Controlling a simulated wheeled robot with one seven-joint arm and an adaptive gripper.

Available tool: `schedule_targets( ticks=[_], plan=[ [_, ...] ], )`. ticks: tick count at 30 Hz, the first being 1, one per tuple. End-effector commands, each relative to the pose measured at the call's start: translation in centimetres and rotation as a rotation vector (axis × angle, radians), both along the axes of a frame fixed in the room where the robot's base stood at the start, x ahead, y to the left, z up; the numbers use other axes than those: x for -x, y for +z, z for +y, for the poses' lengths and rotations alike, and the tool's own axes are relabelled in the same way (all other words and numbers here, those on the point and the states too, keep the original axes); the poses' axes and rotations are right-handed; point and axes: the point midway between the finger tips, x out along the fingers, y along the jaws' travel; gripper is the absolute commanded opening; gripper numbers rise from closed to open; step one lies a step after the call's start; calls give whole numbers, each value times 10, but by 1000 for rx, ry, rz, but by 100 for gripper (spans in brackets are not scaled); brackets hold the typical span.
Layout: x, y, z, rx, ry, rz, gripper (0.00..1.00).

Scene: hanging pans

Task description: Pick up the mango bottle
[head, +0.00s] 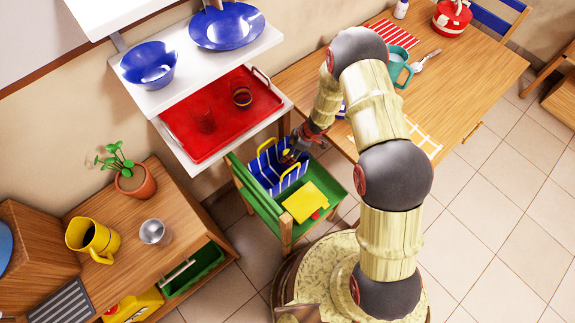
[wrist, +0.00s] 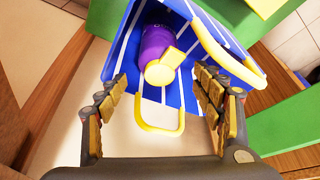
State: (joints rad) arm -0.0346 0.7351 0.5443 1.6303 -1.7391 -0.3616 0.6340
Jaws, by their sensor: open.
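In the head view my gripper (head: 299,144) is at the bag's upper right, partly hiding what is inside.
The green chair (head: 247,196) also holds a yellow item (head: 305,202) beside the bag. A red tray (head: 222,112) with glasses is on a shelf above left. A wooden table (head: 468,72) stands at the right. A cabinet at lower left holds a plant and a yellow jug (head: 91,236).

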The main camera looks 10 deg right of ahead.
Motion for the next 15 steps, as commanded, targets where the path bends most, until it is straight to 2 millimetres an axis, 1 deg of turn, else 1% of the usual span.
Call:
schedule_targets(
  ticks=[1, 4, 6, 13, 15],
  plan=[
    [0, -15, 0, 0, 0, 0, 67],
    [0, -29, 0, 0, 0, 0, 67],
    [0, -35, 0, 0, 0, 0, 67],
    [0, -46, 1, 0, 0, 1, 67],
    [-1, -52, 4, 0, 1, 1, 67]
  ],
)
